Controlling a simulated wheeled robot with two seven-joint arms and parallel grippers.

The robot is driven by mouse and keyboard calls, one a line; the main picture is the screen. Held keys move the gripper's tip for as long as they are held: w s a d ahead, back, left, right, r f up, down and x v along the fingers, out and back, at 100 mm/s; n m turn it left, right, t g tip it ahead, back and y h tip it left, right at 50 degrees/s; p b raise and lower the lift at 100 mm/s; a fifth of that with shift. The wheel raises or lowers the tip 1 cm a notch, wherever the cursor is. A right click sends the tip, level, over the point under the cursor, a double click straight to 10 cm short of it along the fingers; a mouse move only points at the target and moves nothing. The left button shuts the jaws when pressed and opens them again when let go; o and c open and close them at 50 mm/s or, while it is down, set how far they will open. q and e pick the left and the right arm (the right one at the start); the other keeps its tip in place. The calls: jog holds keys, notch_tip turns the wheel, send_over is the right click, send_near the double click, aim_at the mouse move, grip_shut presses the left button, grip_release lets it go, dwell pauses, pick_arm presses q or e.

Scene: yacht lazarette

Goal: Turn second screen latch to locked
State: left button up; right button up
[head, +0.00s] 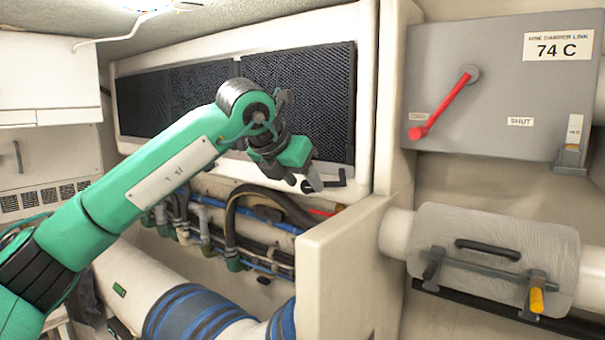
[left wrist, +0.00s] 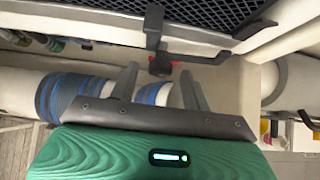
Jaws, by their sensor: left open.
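A dark screen latch (head: 338,179) sits at the lower edge of the rightmost black mesh screen (head: 300,88). In the left wrist view the latch (left wrist: 206,58) shows as a dark lever reaching sideways to the right from a pivot block below the mesh. My left gripper (head: 310,182) is just left of the latch in the head view. In the left wrist view my left gripper (left wrist: 160,84) has its two fingers apart, with nothing held between them, and the latch is ahead of them. Any other screen latch is hidden behind my arm or not visible. My right gripper is not in view.
Pipes and hoses (head: 245,225) run below the screens. A cream partition (head: 335,265) stands below and right of my gripper. A grey damper box (head: 495,85) with a red lever (head: 443,103) and a wrapped pipe cover (head: 490,255) with a black handle are at right.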

pick_arm(q)
jog(key=shift+w+d+f, duration=0.2)
jog(key=shift+w+f, duration=0.1)
jog(key=shift+f, duration=0.05)
jog(key=shift+c, duration=0.5)
jog(key=shift+s, duration=0.1)
grip_shut()
